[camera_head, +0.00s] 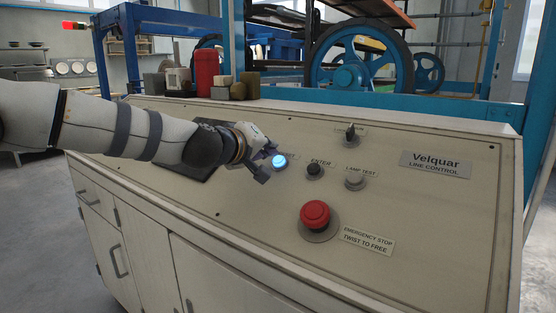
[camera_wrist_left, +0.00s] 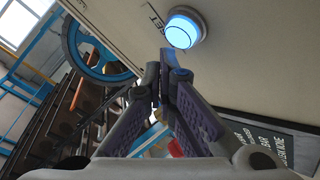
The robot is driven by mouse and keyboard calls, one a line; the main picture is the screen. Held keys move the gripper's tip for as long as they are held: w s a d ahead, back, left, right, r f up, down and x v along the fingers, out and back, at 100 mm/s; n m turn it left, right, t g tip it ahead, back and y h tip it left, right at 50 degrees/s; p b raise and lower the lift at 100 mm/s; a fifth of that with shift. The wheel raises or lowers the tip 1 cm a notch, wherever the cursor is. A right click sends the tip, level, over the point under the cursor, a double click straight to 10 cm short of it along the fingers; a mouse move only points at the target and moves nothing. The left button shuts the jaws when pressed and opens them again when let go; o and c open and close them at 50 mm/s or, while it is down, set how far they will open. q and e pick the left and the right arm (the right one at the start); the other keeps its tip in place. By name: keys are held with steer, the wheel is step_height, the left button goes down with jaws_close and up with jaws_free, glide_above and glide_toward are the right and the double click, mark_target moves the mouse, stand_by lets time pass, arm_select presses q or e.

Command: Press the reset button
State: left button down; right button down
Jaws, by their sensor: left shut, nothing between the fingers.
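The reset button (camera_head: 279,161) is a round, blue-lit button on the sloping cream control panel (camera_head: 250,205). Its label is partly hidden by my gripper in the head view. My left gripper (camera_head: 267,165) is just left of the button in the head view, shut and empty. In the left wrist view its fingertips (camera_wrist_left: 166,68) meet just short of the button, with a small gap showing. My right gripper is not in view.
The black ENTER button (camera_head: 314,170), grey LAMP TEST button (camera_head: 355,181), a black selector knob (camera_head: 350,133) and the red emergency stop (camera_head: 315,215) lie to the right. A red canister (camera_head: 206,72) stands along the back edge.

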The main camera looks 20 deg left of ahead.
arm_select(q)
steer(key=shift+f, duration=0.15)
steer(key=shift+w+f, duration=0.2)
steer(key=shift+f, duration=0.05)
steer(key=shift+w+d+f, duration=0.15)
steer(key=shift+w+f, duration=0.05)
steer(key=shift+f, duration=0.25)
stand_by(0.6)
steer(key=shift+s+r, duration=0.25)
steer(key=shift+r, duration=0.5)
steer(key=shift+s+r+p, duration=0.15)
steer(key=shift+r+p, duration=0.1)
steer(key=shift+p, duration=0.05)
steer(key=shift+f, duration=0.15)
